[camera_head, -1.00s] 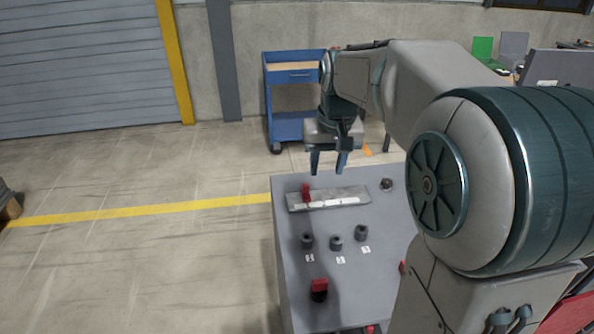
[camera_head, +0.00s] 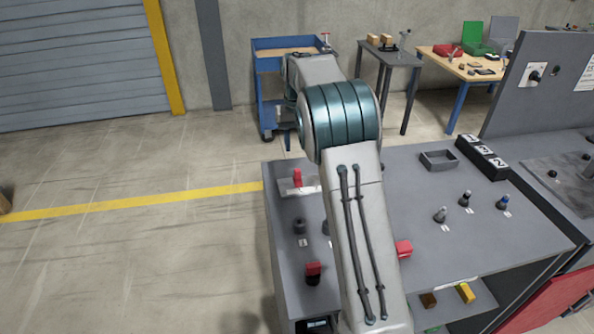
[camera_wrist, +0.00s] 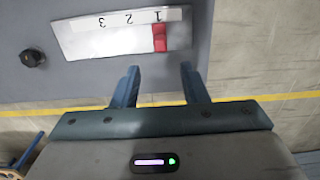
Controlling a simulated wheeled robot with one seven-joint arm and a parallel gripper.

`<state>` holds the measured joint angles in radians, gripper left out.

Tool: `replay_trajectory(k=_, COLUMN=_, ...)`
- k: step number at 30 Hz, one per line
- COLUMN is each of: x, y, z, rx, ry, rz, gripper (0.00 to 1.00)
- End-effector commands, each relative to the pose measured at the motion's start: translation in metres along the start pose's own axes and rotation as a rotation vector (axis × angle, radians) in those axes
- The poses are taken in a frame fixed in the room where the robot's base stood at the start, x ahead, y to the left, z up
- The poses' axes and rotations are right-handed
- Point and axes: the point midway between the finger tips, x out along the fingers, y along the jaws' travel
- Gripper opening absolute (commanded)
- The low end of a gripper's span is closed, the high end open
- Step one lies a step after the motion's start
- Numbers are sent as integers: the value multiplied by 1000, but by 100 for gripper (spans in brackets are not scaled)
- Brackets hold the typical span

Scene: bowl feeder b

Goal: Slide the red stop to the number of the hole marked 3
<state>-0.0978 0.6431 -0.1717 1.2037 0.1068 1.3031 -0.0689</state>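The red stop (camera_wrist: 160,38) stands on a pale scale plate (camera_wrist: 95,42) in the wrist view, at the plate's right end by the 1. The plate's numbers appear upside down, with 2 in the middle and 3 to the left. In the head view the stop (camera_head: 297,177) stands near the plate's left end, and my arm covers the rest. My gripper (camera_wrist: 158,78) is open and empty, its two fingers apart, short of the stop in the picture. Dark cylinders (camera_head: 300,226) with small labels stand in front of the plate; my arm hides some, and their labels are unreadable.
A red-topped black part (camera_head: 313,272) and a red block (camera_head: 403,249) are on the grey bench (camera_head: 415,195). Several labelled pegs (camera_head: 441,214) stand to the right. A dark knob (camera_wrist: 33,58) sits beside the plate. A blue cart (camera_head: 265,75) stands behind.

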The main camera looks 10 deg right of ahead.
Motion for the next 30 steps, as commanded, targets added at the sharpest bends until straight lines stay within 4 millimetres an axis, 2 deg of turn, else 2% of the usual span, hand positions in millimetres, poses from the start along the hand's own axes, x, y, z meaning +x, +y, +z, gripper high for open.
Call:
replay_trajectory(k=3, x=28, y=0, z=1, rx=0, ry=-6, rz=0, gripper=40)
replay_trajectory(k=9, x=68, y=0, z=1, rx=0, ry=-5, rz=1, gripper=40)
replay_trajectory(k=15, x=95, y=0, z=0, rx=0, ry=-2, rz=0, gripper=40)
replay_trajectory(k=21, x=105, y=0, z=0, rx=0, ry=-1, rz=0, gripper=40)
replay_trajectory(k=28, x=105, y=0, z=0, rx=0, ry=0, rz=0, gripper=40)
replay_trajectory(k=30, x=105, y=0, z=0, rx=0, ry=0, rz=0, gripper=21)
